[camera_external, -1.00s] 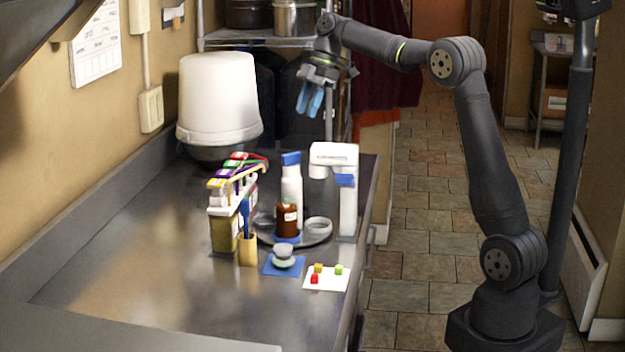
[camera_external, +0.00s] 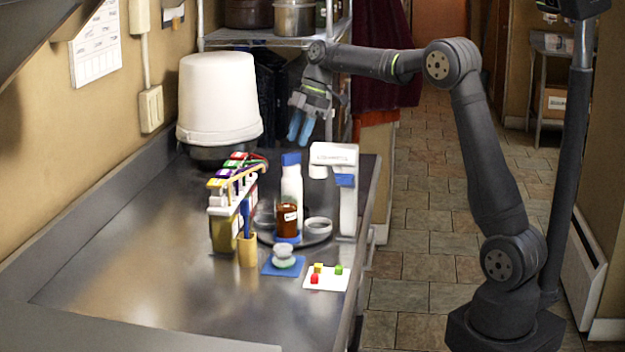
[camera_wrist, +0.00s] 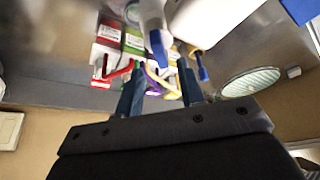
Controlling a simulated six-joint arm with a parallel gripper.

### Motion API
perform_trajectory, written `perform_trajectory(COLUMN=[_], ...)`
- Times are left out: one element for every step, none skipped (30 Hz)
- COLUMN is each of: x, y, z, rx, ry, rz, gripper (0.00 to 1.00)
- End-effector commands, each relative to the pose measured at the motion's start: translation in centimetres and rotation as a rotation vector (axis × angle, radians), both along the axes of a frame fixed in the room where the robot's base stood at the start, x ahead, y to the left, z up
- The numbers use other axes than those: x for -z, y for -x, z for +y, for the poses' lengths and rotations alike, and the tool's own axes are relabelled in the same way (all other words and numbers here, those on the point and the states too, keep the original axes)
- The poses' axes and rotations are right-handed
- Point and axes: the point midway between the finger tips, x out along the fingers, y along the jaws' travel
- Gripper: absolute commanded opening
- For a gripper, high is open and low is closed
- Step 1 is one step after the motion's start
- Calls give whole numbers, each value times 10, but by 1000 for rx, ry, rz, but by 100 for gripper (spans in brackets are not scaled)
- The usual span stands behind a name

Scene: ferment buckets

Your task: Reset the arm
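My gripper (camera_external: 300,136) hangs in the air over the back of the steel counter (camera_external: 120,265), with its blue fingers pointing down. It is above and behind the bottles and touches nothing that I can see. In the wrist view the two fingers of my gripper (camera_wrist: 160,80) stand apart with nothing held between them. My arm reaches in from the right, bent at the elbow. Beyond the fingers, the wrist view shows a rack's coloured handles (camera_wrist: 118,72) and pale bottles.
The counter holds a white bucket (camera_external: 218,100), a rack of coloured-handled items (camera_external: 222,228), a white bottle (camera_external: 291,185), a brown bottle (camera_external: 287,220), a white dispenser (camera_external: 347,205), a blue mat (camera_external: 270,270) and a white card with small cubes (camera_external: 335,284). The front left is clear.

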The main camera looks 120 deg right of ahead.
Motion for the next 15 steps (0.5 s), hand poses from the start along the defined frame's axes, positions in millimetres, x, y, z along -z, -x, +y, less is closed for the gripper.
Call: perform_trajectory(x=[11,16,24,29,35,43,48,47,45,45,45,45,45,45,45], y=[-4,-7,-10,-12,-15,-18,-20,-19,-19,-19,-19,-19,-19,-19,-19], z=[1,1,1,1,1,1,1,1,1,1,2,2,2,2,2], rx=[-2,-2,-3,-2,-3,-2,-2,22,62,88,114,149,176,201,235], ry=[-4,-4,-4,-3,-5,-5,-5,-1,0,1,1,0,1,0,0], rz=[0,0,1,1,1,1,1,1,0,0,0,1,1,1,1], gripper=[35,35,35,35,35,35,35,35,35,35,35,35,35,35,35])
